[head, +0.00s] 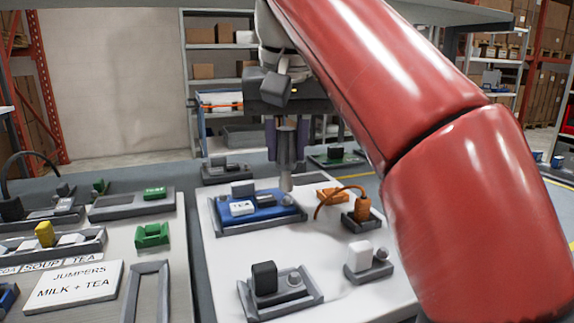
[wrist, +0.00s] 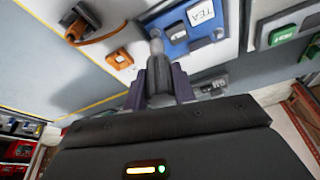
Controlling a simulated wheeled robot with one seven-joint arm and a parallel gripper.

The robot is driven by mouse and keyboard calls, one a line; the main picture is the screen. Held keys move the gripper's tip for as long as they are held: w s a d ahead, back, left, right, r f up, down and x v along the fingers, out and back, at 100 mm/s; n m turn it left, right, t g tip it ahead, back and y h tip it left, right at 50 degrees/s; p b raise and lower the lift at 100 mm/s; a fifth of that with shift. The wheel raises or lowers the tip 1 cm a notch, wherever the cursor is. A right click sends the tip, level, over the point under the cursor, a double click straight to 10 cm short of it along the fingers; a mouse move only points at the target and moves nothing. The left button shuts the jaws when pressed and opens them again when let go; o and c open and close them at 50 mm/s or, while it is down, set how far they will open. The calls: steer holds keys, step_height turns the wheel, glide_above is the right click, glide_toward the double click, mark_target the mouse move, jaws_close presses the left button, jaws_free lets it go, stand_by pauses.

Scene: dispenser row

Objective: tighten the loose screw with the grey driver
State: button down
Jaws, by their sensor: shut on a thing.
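My gripper (head: 286,140) is shut on the grey driver (head: 287,150), which hangs upright with its tip down; the wrist view shows the driver (wrist: 158,72) between the jaws. The driver's tip is over the right end of the blue plate (head: 262,212) labelled TEA, close to a small round grey screw head (head: 287,200). I cannot tell whether tip and screw touch. Similar round grey heads sit beside the black block (head: 295,278) and the white block (head: 381,254). Which screw is loose does not show clearly.
An orange plug with a cord (head: 361,209) stands right of the blue plate. A white block (head: 358,257) and a black block (head: 264,277) stand in front on grey bases. A green block (head: 152,235) and a MILK + TEA sign (head: 78,287) are at left.

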stand_by(0.3)
steer(key=n+y, duration=0.1)
steer(key=n, duration=0.2)
steer(key=n+y, duration=0.1)
steer(key=n, duration=0.2)
steer(key=shift+s+d, duration=0.1)
steer(key=n+g, duration=0.1)
steer(key=n, duration=0.2)
steer(key=n+y, duration=0.1)
steer(key=n, duration=0.2)
steer(key=shift+s+g, duration=0.15)
steer(key=shift+g, duration=0.25)
steer(key=shift+f, duration=0.4)
steer(key=shift+f+b, duration=0.4)
steer(key=shift+b, duration=0.05)
